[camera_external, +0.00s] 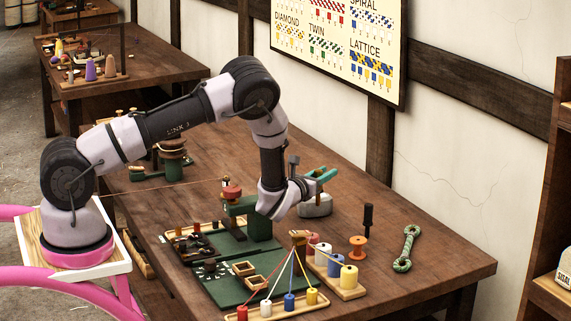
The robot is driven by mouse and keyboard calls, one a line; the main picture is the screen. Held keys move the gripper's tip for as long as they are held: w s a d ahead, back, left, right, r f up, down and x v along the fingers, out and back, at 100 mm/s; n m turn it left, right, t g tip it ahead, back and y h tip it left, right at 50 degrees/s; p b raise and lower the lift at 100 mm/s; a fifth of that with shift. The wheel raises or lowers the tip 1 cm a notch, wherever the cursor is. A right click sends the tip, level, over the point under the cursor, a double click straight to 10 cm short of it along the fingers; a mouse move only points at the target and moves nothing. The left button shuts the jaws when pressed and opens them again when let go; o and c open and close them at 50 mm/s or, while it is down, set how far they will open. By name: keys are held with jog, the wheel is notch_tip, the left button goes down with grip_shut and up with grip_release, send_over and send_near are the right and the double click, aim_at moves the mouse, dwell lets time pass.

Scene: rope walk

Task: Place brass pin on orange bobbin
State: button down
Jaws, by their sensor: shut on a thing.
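The orange bobbin (358,247) stands upright on the table, right of the braiding stand and the bobbin tray. My gripper (325,176) has teal jaws and points to the right, above the table and behind and left of the orange bobbin. It is well apart from the bobbin. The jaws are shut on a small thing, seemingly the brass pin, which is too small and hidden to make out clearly. Nothing shows on top of the orange bobbin.
A grey block (315,207) stands below my jaws. A dark upright tool (368,217) stands behind the bobbin; a green rope piece (407,248) lies to its right. A wooden tray (347,290) of bobbins and strung coloured threads are in front. The table's right end is clear.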

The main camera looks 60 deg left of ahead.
jog(key=w+d+r+n+g+y, duration=0.2)
jog(key=d+r+y, duration=0.1)
jog(key=d, duration=0.4)
jog(key=w+d+r+n+g+y, duration=0.1)
jog(key=d+r+n+g+y, duration=0.15)
jog(key=d, duration=0.45)
notch_tip(320, 180, down, 9)
jog(key=shift+d+f, duration=0.2)
jog(key=shift+d, duration=0.25)
jog(key=shift+w+f+t, duration=0.1)
jog(key=shift+t, duration=0.15)
jog(key=c, duration=0.6)
grip_release()
jog(key=shift+f, duration=0.1)
